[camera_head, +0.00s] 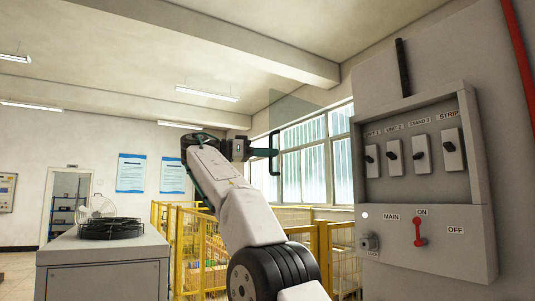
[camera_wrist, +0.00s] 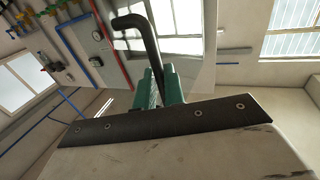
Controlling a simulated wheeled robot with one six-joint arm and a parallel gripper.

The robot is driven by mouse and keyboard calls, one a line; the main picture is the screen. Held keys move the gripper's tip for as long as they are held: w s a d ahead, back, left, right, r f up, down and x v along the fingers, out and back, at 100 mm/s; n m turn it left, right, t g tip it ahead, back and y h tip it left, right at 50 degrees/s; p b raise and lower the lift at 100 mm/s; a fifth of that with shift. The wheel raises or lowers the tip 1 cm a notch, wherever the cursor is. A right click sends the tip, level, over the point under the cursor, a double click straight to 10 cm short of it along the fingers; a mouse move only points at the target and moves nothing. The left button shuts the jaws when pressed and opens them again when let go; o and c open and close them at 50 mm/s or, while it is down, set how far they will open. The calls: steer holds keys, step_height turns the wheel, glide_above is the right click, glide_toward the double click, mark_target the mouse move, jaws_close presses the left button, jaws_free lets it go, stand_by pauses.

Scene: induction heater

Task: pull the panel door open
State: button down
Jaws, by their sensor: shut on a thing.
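The grey electrical panel (camera_head: 430,170) stands at the right of the head view, its recess of switches uncovered. Its see-through door (camera_head: 292,108) stands swung out to the left of the recess, with windows visible through it. The black door handle (camera_head: 275,153) is a bent bar near the door's outer edge. My gripper (camera_head: 262,149) is shut on the handle. In the wrist view the handle (camera_wrist: 148,40) comes up from between the green fingers (camera_wrist: 160,87), its bent end free. The handle's lower part is hidden by the fingers.
Below the recess are a red main lever (camera_head: 420,232) and a small knob (camera_head: 369,243). Yellow fencing (camera_head: 205,250) stands behind my arm. A grey cabinet (camera_head: 105,265) with a fan stands at the left. The air between the arm and the cabinet is clear.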

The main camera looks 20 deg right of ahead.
steer(key=shift+w+d+f, duration=0.15)
steer(key=shift+w+f, duration=0.05)
steer(key=shift+f, duration=0.05)
steer(key=c, duration=1.5)
jaws_free()
steer(key=shift+w+d, duration=0.1)
steer(key=shift+d, duration=0.1)
steer(key=shift+a+r, duration=0.1)
steer(key=shift+a, duration=0.1)
steer(key=shift+s, duration=0.25)
